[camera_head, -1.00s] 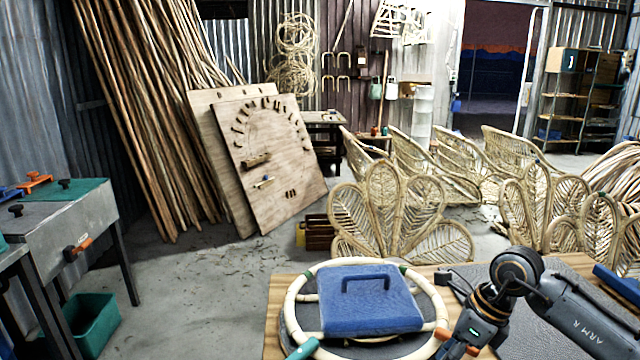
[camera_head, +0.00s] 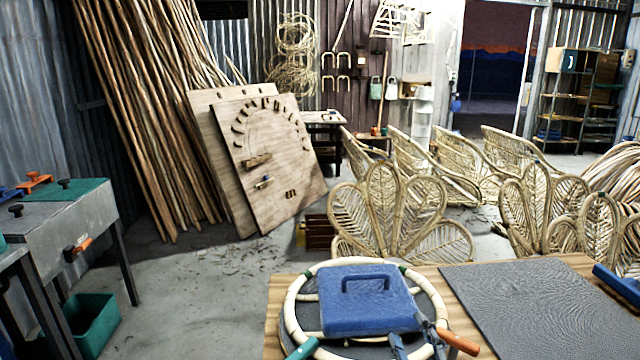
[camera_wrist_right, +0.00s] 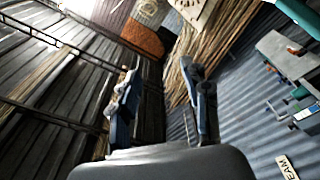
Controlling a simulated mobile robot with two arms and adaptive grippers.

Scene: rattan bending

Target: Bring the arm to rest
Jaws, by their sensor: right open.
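My right gripper (camera_head: 411,334) shows only by its fingers at the bottom edge of the head view, in front of the blue case's right corner. In the right wrist view, its two dark fingers (camera_wrist_right: 160,85) stand apart with nothing between them, against the corrugated walls and leaning poles. The rest of my right arm is out of the head view. A rattan ring (camera_head: 288,315) lies on the wooden table, with a blue case (camera_head: 367,313) with a handle over it. My left gripper is not in view.
A dark mat (camera_head: 535,300) lies bare on the table's right side, with a blue object (camera_head: 617,283) at its right edge. Clamps with an orange handle (camera_head: 458,342) and a green handle (camera_head: 302,350) sit at the ring. Rattan chair frames (camera_head: 385,205) stand behind the table.

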